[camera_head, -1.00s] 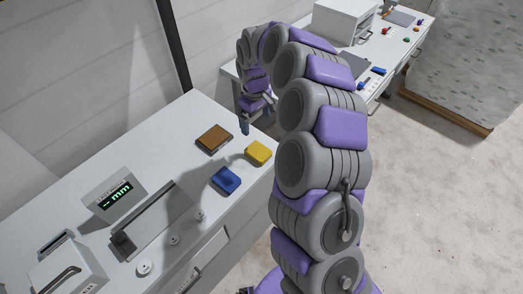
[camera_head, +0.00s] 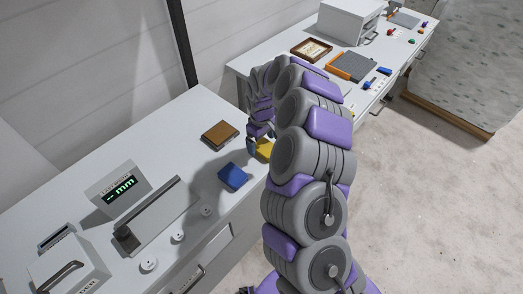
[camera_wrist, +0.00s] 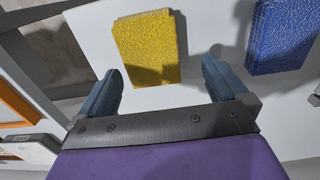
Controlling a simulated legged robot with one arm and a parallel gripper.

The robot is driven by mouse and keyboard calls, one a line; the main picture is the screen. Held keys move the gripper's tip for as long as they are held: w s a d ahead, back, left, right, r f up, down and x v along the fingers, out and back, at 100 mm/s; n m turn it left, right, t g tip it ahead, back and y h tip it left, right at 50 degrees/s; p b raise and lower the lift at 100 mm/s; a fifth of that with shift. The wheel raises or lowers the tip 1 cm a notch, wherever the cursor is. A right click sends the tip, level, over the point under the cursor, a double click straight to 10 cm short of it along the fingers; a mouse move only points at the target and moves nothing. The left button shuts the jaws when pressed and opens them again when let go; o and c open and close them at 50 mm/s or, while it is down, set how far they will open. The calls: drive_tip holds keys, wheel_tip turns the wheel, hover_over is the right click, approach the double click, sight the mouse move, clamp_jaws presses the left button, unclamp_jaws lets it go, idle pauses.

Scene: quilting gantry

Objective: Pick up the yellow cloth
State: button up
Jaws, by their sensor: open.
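The yellow cloth (camera_head: 264,149) is a folded square pad lying near the right edge of the white table, partly hidden by my arm in the head view. In the wrist view the yellow cloth (camera_wrist: 147,45) lies beyond the fingertips and between their lines. My gripper (camera_wrist: 160,75) is open and empty, with its two blue-grey fingers spread apart. In the head view my gripper (camera_head: 252,147) is beside the yellow cloth; I cannot tell there whether it touches it.
A blue cloth (camera_head: 233,176) lies close by the yellow one and also shows in the wrist view (camera_wrist: 283,35). A brown block (camera_head: 220,135) lies behind. A display box (camera_head: 118,189) and a metal bracket (camera_head: 160,215) stand to the left. A second table (camera_head: 290,50) is beyond.

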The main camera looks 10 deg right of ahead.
sight(266, 146)
drive_tip(key=f, duration=0.2)
drive_tip(key=shift+d+f, duration=0.3)
drive_tip(key=shift+d, duration=0.9)
drive_tip(key=shift+c, duration=1)
drive_tip(key=shift+a, duration=1)
drive_tip(key=c, duration=0.6)
drive_tip(key=shift+d, duration=0.35)
drive_tip(key=shift+c, duration=1.2)
drive_tip(key=shift+d, duration=0.45)
drive_tip(key=shift+a+r, duration=0.25)
drive_tip(key=shift+r, duration=0.3)
drive_tip(key=r, duration=0.2)
drive_tip(key=shift+s+a+r+p, duration=0.1)
drive_tip(key=shift+a+r+p, duration=0.2)
drive_tip(key=shift+a+r, duration=0.1)
drive_tip(key=shift+s+f, duration=0.1)
drive_tip(key=shift+s, duration=0.45)
drive_tip(key=shift+s+d, duration=0.1)
drive_tip(key=shift+s, duration=0.3)
drive_tip(key=shift+s+a+r+p, duration=0.25)
drive_tip(key=shift+s+a, duration=0.15)
drive_tip(key=shift+s, duration=1.85)
drive_tip(key=shift+s+a+r+p, duration=0.2)
drive_tip(key=shift+s+a, duration=0.25)
drive_tip(key=shift+s, duration=1.85)
drive_tip(key=shift+s+a+r+p, duration=0.15)
drive_tip(key=shift+s+a+r, duration=0.2)
drive_tip(key=shift+s, duration=1.9)
